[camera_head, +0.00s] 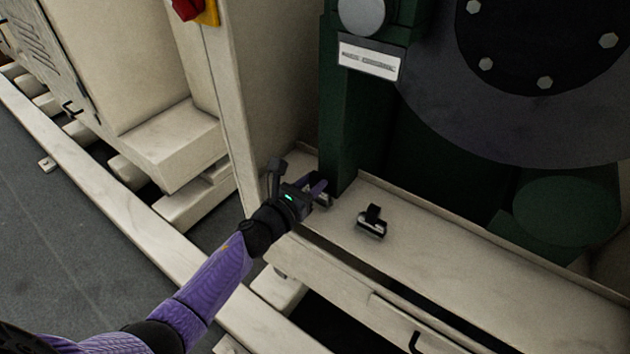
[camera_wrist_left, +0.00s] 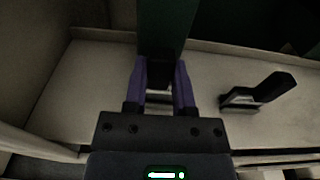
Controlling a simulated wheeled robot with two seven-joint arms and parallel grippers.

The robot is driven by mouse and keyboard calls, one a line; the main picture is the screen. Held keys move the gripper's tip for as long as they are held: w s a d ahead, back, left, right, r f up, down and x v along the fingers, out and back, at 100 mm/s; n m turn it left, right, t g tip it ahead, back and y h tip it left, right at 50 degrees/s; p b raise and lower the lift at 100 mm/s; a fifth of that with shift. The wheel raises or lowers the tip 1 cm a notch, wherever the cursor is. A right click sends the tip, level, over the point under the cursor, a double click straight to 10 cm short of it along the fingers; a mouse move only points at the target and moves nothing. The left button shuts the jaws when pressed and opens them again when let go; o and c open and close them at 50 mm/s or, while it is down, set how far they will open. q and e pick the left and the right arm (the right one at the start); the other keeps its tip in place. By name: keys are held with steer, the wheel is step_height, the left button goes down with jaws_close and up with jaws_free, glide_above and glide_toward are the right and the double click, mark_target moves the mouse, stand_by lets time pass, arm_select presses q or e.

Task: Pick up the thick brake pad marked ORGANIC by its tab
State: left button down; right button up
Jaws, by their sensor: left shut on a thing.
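My left gripper (camera_head: 320,190) is at the left end of the pale ledge, beside the foot of the green machine column. In the left wrist view its two purple fingers (camera_wrist_left: 161,78) are closed on the dark tab of a brake pad (camera_wrist_left: 158,98), whose light edge shows between them. A second brake pad (camera_head: 372,222), with a dark upright tab and a light edge, lies on the ledge to the right. It also shows in the left wrist view (camera_wrist_left: 242,99). No marking is legible on either pad, so I cannot tell which is ORGANIC. My right gripper is out of view.
The pale ledge (camera_head: 470,255) is clear to the right of the second pad. The green column (camera_head: 345,140) and a large dark disc (camera_head: 520,125) stand behind it. A pale cabinet wall (camera_head: 260,100) rises behind and left of my gripper.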

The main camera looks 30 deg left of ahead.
arm_select(q)
step_height(320, 180, up, 2)
steer(key=shift+r+p, duration=0.1)
steer(key=shift+p, duration=0.55)
steer(key=s+a+p, duration=0.1)
steer(key=s, duration=0.9)
steer(key=shift+a, duration=0.15)
